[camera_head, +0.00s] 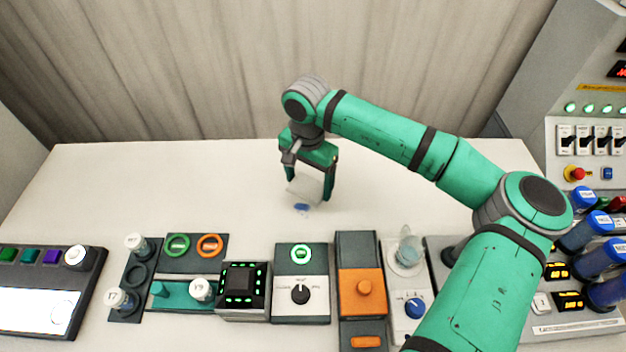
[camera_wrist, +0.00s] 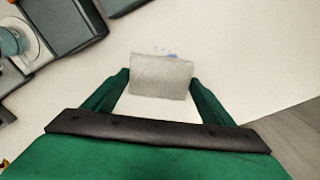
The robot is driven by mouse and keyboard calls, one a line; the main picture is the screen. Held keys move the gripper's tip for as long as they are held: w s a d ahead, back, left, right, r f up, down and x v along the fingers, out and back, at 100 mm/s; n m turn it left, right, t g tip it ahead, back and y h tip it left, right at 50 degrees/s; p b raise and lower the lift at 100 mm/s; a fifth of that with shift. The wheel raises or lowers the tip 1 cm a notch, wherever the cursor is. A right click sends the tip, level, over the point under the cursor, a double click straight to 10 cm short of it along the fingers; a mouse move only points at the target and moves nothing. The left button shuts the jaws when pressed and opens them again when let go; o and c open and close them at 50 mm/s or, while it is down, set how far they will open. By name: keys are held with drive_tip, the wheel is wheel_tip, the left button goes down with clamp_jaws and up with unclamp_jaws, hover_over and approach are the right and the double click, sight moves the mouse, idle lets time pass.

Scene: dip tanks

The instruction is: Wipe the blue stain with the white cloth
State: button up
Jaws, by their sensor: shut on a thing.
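My green gripper (camera_head: 309,193) points down over the white bench, behind the row of devices. It is shut on the white cloth (camera_head: 305,188), which looks like a pale grey-white rectangle between the two fingers in the wrist view (camera_wrist: 161,77). The blue stain (camera_head: 301,207) is a small patch on the bench, just below and in front of the cloth in the head view. In the wrist view only a few blue flecks of the stain (camera_wrist: 168,54) show past the cloth's far edge; the cloth hides the rest. I cannot tell whether the cloth touches the bench.
The bench (camera_head: 180,180) is clear around the stain. A row of devices lines the front, with an orange box (camera_head: 362,293), a dial unit (camera_head: 300,300) and a glass vessel (camera_head: 408,247). A control panel (camera_head: 590,150) stands at the right; a curtain (camera_head: 200,70) hangs behind.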

drive_tip(key=shift+f+n, duration=0.15)
drive_tip(key=shift+n, duration=0.95)
